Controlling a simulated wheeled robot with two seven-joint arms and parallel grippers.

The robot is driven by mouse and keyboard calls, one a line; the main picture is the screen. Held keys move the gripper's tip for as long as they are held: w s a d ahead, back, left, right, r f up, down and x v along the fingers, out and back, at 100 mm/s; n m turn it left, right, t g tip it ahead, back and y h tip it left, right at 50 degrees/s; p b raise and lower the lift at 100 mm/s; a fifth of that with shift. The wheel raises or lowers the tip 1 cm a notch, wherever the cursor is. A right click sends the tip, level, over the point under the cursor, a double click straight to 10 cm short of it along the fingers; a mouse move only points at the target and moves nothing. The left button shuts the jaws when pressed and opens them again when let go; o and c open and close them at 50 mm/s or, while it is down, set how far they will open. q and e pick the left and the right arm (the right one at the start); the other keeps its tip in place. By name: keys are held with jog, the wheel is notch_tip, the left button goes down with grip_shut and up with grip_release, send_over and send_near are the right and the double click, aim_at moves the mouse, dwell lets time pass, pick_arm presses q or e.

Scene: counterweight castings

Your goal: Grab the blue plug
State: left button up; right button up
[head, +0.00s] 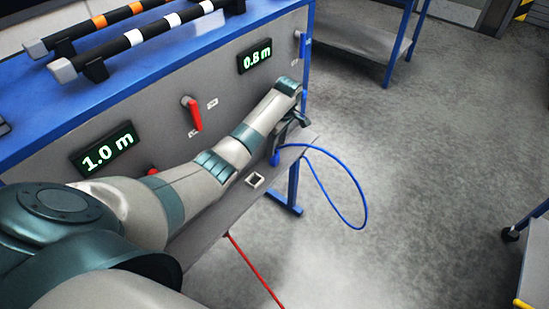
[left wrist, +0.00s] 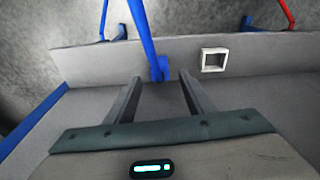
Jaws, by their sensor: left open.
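The blue plug (head: 276,158) sits at the ledge along the front of the grey panel, with a blue cable (head: 362,190) looping out from it over the floor. In the left wrist view the blue plug (left wrist: 159,69) shows just beyond my fingertips, roughly centred between them, its cable rising toward the top edge. My left gripper (head: 299,121) is open and empty, close to the plug in the head view. It also shows in the left wrist view (left wrist: 160,79), with both fingers apart. I cannot tell whether they touch the plug. My right gripper is out of view.
A white-rimmed square socket (head: 255,180) is on the ledge (head: 210,215) beside the plug. A red cable (head: 252,266) hangs below. The panel carries a red handle (head: 192,114) and displays reading 1.0 m (head: 105,154) and 0.8 m (head: 256,57).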

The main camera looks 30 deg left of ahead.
aim_at(274, 158)
pick_arm(q)
jog(key=shift+a+f, duration=0.2)
jog(key=shift+f, duration=1)
jog(key=shift+a+f, duration=0.15)
jog(key=shift+f, duration=1)
jog(key=shift+c, duration=0.5)
jog(key=c, duration=1.1)
